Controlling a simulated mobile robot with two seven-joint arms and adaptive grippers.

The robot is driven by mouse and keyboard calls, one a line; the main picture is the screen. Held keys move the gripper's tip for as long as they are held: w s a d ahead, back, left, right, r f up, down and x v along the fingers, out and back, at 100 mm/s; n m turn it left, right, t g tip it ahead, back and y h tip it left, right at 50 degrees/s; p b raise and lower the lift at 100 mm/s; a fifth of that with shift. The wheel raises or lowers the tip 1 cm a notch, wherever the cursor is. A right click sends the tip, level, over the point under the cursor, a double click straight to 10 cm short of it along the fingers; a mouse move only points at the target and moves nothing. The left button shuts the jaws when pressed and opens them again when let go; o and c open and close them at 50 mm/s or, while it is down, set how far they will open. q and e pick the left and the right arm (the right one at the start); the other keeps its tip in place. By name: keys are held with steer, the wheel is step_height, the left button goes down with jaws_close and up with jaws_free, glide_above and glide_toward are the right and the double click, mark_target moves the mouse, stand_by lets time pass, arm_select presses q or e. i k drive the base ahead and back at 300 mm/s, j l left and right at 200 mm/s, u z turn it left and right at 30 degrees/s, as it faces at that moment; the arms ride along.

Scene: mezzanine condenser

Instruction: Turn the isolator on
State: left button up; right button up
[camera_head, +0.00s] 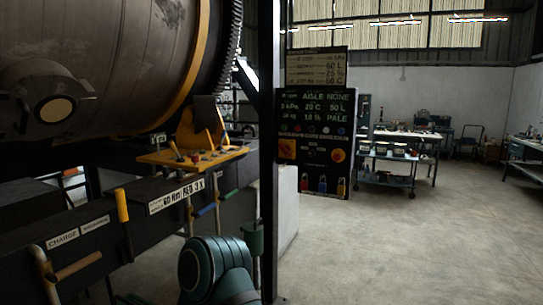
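A black control panel (314,145) with lit readouts hangs beyond a dark post. A second yellow plate with an orange part (287,148) is at the panel's left edge, partly beside the post. The labels and the knob's position are too small to read. A teal arm link of mine shows at the bottom centre, well short of the panel. Neither gripper is in view.
A dark vertical post (268,150) stands just left of the panel. A large drum (100,60) fills the upper left, above a black console (150,215) with coloured levers. Red, blue and yellow padlock-like items hang low on the panel. Open floor (400,250) lies to the right.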

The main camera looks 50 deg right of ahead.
mark_target(286, 149)
steer(key=z, duration=1.8)
steer(key=i+j+z, duration=0.1)
steer(key=i, duration=0.3)
steer(key=i+j+z, duration=0.1)
steer(key=i, duration=0.3)
